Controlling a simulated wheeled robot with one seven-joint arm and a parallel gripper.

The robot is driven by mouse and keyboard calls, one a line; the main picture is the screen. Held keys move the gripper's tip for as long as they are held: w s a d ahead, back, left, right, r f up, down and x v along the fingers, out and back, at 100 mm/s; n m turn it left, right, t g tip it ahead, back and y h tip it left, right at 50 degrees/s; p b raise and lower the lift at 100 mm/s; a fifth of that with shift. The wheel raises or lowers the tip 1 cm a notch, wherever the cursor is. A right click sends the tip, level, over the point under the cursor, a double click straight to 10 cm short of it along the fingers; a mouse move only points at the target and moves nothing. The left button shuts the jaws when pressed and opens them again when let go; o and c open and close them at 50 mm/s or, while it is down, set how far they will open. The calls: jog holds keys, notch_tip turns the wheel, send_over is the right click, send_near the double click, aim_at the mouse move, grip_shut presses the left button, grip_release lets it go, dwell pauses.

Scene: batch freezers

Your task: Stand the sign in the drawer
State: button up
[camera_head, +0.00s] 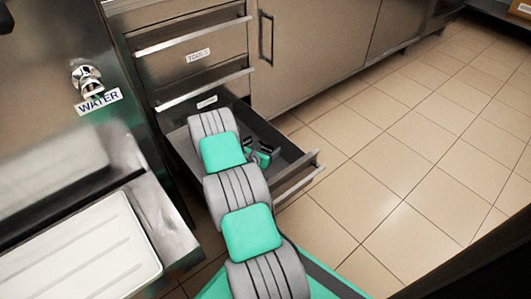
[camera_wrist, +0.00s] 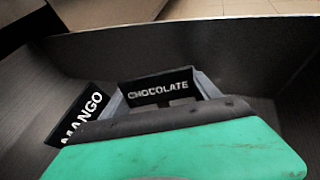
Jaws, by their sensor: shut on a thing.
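The open bottom drawer (camera_head: 300,166) is pulled out below the tool drawers. Its dark grey walls also fill the wrist view (camera_wrist: 190,48). My gripper (camera_head: 262,152) reaches down into the drawer. In the wrist view my gripper (camera_wrist: 163,88) is shut on a black sign reading CHOCOLATE (camera_wrist: 158,89), which sits between its two grey fingers with the lettering upright. A second black sign reading MANGO (camera_wrist: 82,115) is tilted just left of the fingers. The lower edges of both signs are hidden by my gripper, so I cannot tell whether the CHOCOLATE sign touches the drawer floor.
A closed drawer labelled TOOLS (camera_head: 198,56) is above the open one. A steel counter with a tap labelled WATER (camera_head: 98,101) and a white tray (camera_head: 85,255) stands at left. Cabinet doors (camera_head: 310,45) are behind. The tiled floor (camera_head: 410,150) at right is clear.

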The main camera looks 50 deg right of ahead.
jog(key=shift+f, duration=0.15)
jog(key=shift+f, duration=0.2)
jog(key=o, duration=1.4)
jog(key=shift+r, duration=0.15)
jog(key=p+v, duration=0.4)
jog(key=v, duration=0.8)
jog(key=shift+r, duration=0.1)
